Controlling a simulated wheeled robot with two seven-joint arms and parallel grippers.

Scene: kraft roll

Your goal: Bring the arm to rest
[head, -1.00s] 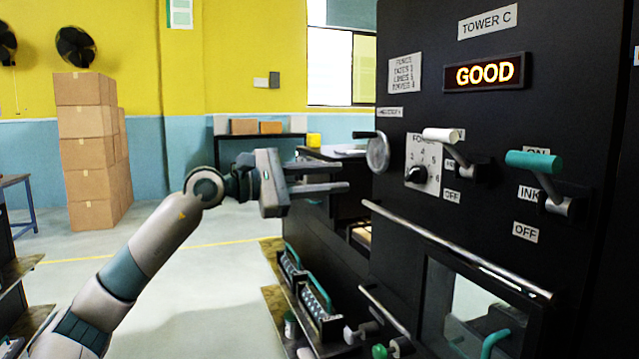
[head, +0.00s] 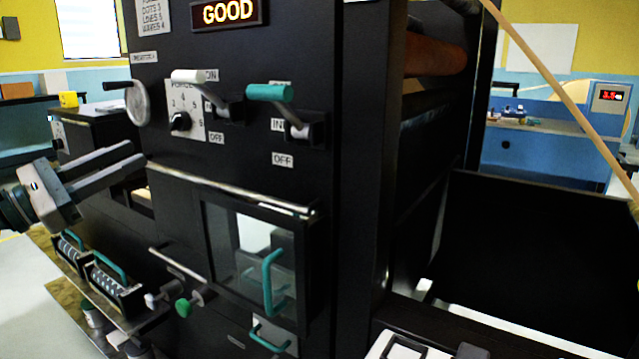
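My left gripper (head: 137,157) comes in from the left edge. Its two grey fingers are apart with nothing between them, and they point right, in front of the left part of the black press (head: 345,180). In this view they overlap the press near the left end of its metal bar (head: 230,187); I cannot tell whether they touch it. My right gripper is not in view.
The press carries a lit GOOD display (head: 228,12), a white-handled lever (head: 195,76), a teal-handled lever (head: 270,93), a crank wheel (head: 139,103) and a window door with a teal handle (head: 273,282). Ink rollers (head: 115,285) stand low at left. Open floor shows at lower left.

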